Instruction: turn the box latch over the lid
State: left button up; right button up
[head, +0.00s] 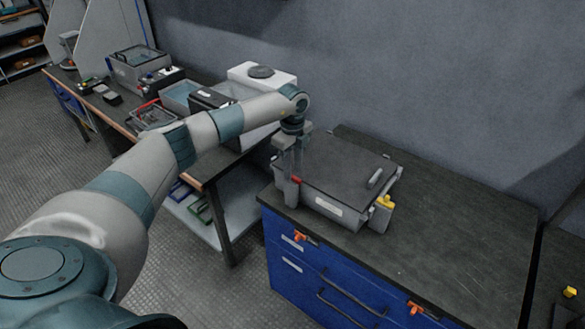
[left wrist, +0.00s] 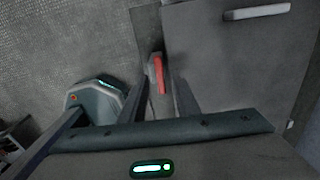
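The grey box (head: 345,206) stands on the dark bench top with its flat lid (head: 340,165) closed. The lid's pale bar handle also shows in the left wrist view (left wrist: 257,12). The box latch (left wrist: 159,75), a red lever on a grey base, sits just outside the lid's edge; its red part shows small in the head view (head: 296,180). My left gripper (head: 290,172) points down at the box's left side. In the left wrist view its two fingers (left wrist: 160,90) are apart, one on each side of the latch; contact cannot be told. My right gripper is not in view.
A grey piece with a yellow top (head: 384,203) is at the box's right front corner. The bench top (head: 455,235) is clear to the right, above blue drawers (head: 310,275). Another table with bins (head: 180,97) stands at the left, and a wall rises behind.

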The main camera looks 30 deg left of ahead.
pick_arm(q)
jog(key=shift+f, duration=0.85)
grip_shut()
